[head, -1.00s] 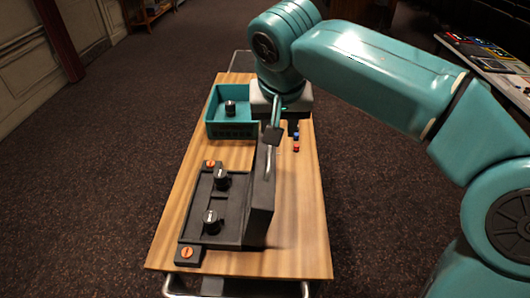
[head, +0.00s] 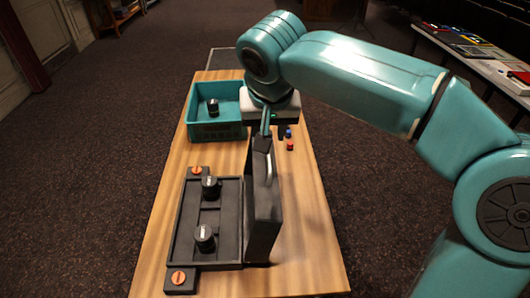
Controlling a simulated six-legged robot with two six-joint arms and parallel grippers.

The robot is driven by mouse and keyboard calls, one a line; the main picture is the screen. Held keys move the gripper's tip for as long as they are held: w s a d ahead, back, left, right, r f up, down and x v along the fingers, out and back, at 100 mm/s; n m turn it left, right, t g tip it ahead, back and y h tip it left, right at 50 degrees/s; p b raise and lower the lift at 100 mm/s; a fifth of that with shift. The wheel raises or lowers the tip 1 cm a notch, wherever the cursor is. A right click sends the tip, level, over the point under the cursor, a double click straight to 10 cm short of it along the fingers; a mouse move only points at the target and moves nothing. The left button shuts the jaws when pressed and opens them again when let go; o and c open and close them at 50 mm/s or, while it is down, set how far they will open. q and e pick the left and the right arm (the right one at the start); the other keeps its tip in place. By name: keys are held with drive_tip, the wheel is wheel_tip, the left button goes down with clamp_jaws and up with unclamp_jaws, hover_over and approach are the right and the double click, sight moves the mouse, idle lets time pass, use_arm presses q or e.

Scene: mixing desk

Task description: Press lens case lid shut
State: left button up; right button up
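The dark lens case (head: 218,220) lies open on the wooden table, with two black lenses (head: 211,188) (head: 204,238) standing in its tray. Its lid (head: 263,215) stands roughly upright along the tray's right side, with a light grey strip on its face. My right gripper (head: 266,122) points down at the lid's far end. A finger is at or very near the lid's top corner; I cannot tell whether it touches. The finger spacing is partly hidden by my wrist. My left gripper is out of view.
A teal bin (head: 218,132) with a black lens (head: 213,107) inside stands at the table's far left. Orange-topped blocks (head: 197,171) (head: 178,278) sit at the case's left corners. A blue piece (head: 288,133) and a red piece (head: 290,146) lie right of my gripper.

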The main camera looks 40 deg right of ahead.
sight(269, 157)
drive_tip(key=x, duration=1)
drive_tip(key=shift+f, duration=0.15)
drive_tip(key=shift+d+f, duration=0.25)
drive_tip(key=shift+f, duration=0.1)
drive_tip(key=shift+s, duration=0.1)
drive_tip(key=shift+a, duration=0.1)
clamp_jaws()
